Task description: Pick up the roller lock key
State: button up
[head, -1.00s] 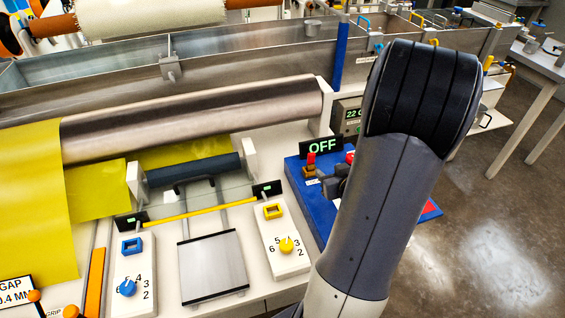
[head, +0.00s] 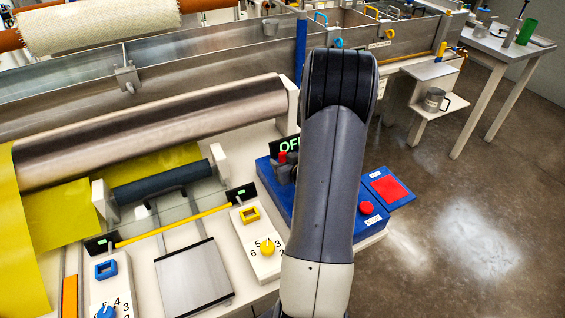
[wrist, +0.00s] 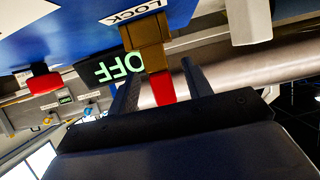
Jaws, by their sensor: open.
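The roller lock key (wrist: 163,88) shows in the wrist view as a red handle standing out of a brass-brown block (wrist: 146,42) beside a white LOCK label. In the head view the key's red top (head: 282,157) rises above the blue console, left of my arm. My gripper (wrist: 159,72) is open, with one dark finger on each side of the red handle and visible gaps to it. In the head view my arm and gripper hide the key's lower part.
The blue console (head: 358,219) carries a red button (head: 367,208), with a red pad (head: 389,188) beside it. A lit OFF sign (wrist: 120,67) stands close behind the key. A steel roller (head: 150,130) lies at the left. Open floor lies right.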

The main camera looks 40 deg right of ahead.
jog(key=shift+w+d+f, duration=0.15)
jog(key=shift+w+f, duration=0.05)
jog(key=shift+w, duration=0.25)
jog(key=shift+c, duration=0.6)
grip_shut()
